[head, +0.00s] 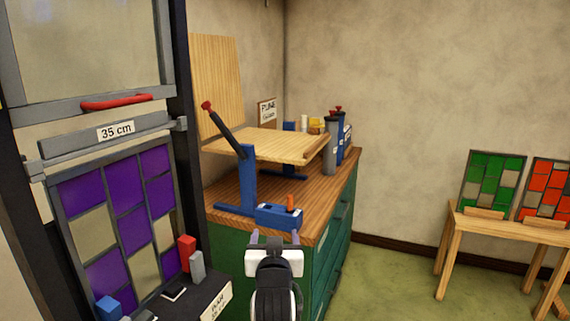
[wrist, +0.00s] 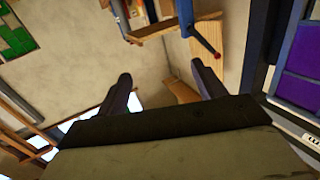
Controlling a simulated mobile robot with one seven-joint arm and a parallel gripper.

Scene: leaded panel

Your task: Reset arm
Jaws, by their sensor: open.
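My gripper (head: 274,240) is at the lower middle of the head view, in front of the green cabinet's near end. Its two fingers stand apart with nothing between them. In the wrist view my gripper (wrist: 160,85) is open and empty, its dark fingers spread against the bare wall. My arm reaches up from the bottom edge of the head view and hides part of the cabinet front.
A green cabinet (head: 335,240) with a wooden top holds a blue stand with a red-knobbed lever (head: 222,126). A purple leaded panel (head: 105,190) stands close at left. A small table (head: 510,225) with two panels is at right. Green floor between is clear.

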